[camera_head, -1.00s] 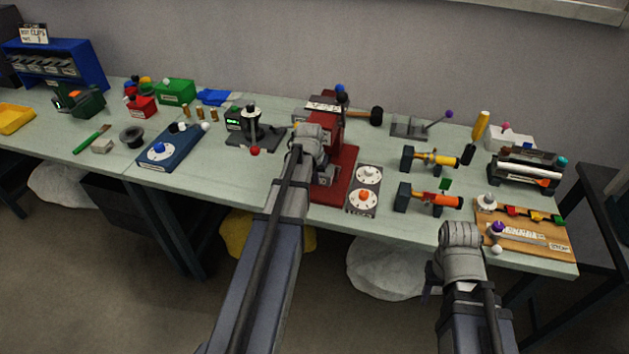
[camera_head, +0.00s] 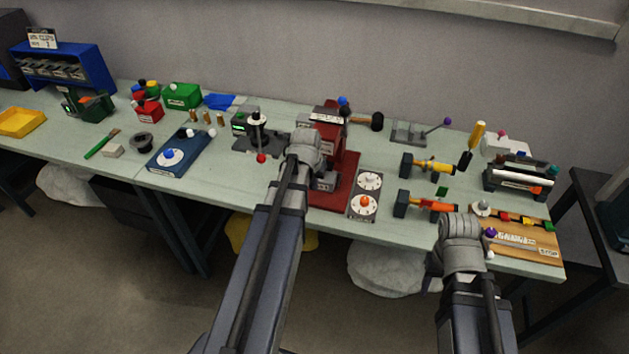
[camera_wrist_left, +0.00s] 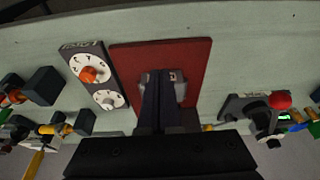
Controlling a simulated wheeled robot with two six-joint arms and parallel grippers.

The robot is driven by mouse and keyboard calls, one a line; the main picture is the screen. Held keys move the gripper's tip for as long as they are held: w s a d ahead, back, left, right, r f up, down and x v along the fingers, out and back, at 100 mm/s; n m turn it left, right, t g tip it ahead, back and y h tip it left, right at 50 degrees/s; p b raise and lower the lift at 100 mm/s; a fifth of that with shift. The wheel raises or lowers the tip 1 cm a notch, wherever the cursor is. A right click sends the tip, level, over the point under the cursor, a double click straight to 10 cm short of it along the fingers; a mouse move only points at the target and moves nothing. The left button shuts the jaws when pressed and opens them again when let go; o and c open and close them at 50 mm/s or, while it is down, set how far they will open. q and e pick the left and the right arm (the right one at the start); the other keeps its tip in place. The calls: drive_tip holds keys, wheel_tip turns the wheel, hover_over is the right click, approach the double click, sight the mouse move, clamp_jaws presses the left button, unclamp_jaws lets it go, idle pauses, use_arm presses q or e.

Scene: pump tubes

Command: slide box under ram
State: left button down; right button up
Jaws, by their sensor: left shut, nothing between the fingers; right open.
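The red press (camera_head: 330,125) stands near the back middle of the table, on a red base plate (camera_head: 343,192). A small grey box (camera_head: 326,183) sits low on this base, near its front; the left wrist view also shows a grey block (camera_wrist_left: 179,88) there. My left gripper (camera_wrist_left: 157,85) is shut and empty over the red base (camera_wrist_left: 197,60), right beside the grey block; I cannot tell if they touch. In the head view my left wrist hides its fingers and part of the press. My right gripper (camera_head: 461,240) is at the table's front right; its fingers are hidden.
A dial panel (camera_head: 365,195) stands just right of the press base. A black stand with a red knob (camera_head: 257,135) is to its left. Yellow and orange tools (camera_head: 430,205) and a wooden board (camera_head: 520,240) lie to the right.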

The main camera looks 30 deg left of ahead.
use_arm(q)
drive_tip(key=p+v, duration=0.1)
drive_tip(key=v, duration=0.1)
drive_tip(key=shift+r, duration=0.3)
use_arm(e)
wheel_tip(320, 180, up, 2)
drive_tip(key=shift+r, duration=0.25)
